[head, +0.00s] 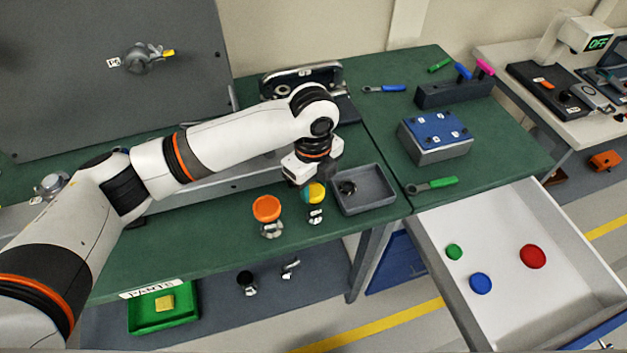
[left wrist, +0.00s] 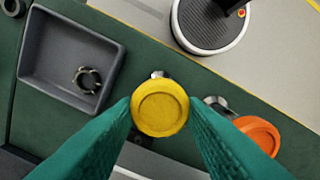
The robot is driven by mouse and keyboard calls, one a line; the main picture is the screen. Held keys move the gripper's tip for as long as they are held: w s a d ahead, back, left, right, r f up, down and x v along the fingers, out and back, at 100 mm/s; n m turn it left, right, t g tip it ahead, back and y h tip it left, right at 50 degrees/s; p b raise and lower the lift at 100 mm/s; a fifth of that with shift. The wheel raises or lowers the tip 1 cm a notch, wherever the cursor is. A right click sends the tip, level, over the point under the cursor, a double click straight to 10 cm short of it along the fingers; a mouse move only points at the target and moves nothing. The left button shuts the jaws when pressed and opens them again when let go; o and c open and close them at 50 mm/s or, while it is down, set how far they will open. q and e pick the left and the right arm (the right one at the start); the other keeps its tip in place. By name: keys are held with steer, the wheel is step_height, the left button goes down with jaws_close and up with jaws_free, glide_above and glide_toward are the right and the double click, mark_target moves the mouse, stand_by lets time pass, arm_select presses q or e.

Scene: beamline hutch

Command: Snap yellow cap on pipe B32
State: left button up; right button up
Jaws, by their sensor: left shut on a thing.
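My left gripper (head: 313,191) reaches down over the green bench from the left. A short metal pipe stub (head: 315,214) with a white tag stands upright directly under the cap. In the left wrist view the cap hides most of it. I cannot tell whether cap and pipe touch, and the tag is too small to read. To the left, an orange cap (head: 266,208) sits on another metal stub (head: 271,230). My right gripper is not in view.
A grey tray (head: 384,204) with a metal ring (head: 347,187) lies just right of the gripper. An open white drawer (head: 508,220) holds green, blue and red discs. A blue-topped block (head: 436,128) and a green-handled tool (head: 432,185) lie farther right.

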arm_select(q)
steer(key=shift+f, duration=0.6)
stand_by(0.7)
steer(key=o, duration=1)
step_height(320, 180, up, 12)
steer(key=shift+b, duration=1.15)
